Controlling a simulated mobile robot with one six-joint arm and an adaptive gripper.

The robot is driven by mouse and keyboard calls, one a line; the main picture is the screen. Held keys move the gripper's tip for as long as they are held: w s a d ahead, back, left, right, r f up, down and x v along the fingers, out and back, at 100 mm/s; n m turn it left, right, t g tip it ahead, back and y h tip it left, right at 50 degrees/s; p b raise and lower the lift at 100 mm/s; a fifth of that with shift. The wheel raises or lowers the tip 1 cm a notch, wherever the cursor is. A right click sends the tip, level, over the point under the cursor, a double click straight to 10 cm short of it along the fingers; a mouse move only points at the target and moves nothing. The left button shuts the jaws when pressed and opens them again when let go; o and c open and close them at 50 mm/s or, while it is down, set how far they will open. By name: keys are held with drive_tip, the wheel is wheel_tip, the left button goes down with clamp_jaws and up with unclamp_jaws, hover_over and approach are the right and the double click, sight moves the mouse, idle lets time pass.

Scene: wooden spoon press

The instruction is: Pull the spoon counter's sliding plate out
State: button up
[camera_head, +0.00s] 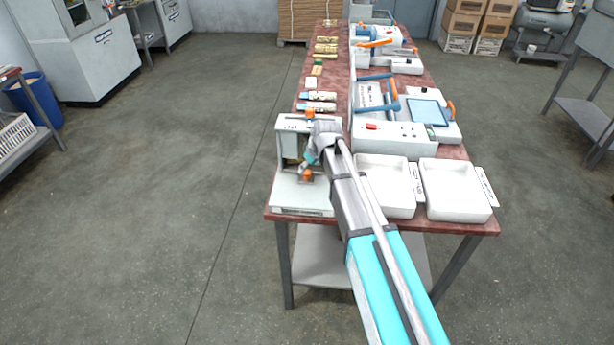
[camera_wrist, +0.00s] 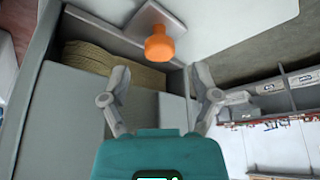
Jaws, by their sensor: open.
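The spoon counter (camera_head: 284,195) is a pale grey machine at the near left end of the table. An orange knob (camera_head: 307,174) stands low on its front; in the wrist view the knob (camera_wrist: 159,45) sits on a small light plate (camera_wrist: 165,17). My gripper (camera_head: 304,167) is at the counter's front, close to the knob. In the wrist view my gripper (camera_wrist: 162,78) is open, its fingers apart and empty. The knob lies just beyond the fingertips, roughly between them. Tan stacked pieces (camera_wrist: 110,62) lie in a recess beside the plate. How far the plate is out is unclear.
Two white trays (camera_head: 456,208) stand right of the counter on the red table (camera_head: 482,227). Behind are a press with a blue handle (camera_head: 376,77) and several small packs (camera_head: 318,97) along the left edge. Open floor (camera_head: 180,190) lies left of the table.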

sight(307, 172)
drive_tip(key=shift+b+x, duration=1.25)
drive_tip(key=shift+x, duration=0.4)
clamp_jaws()
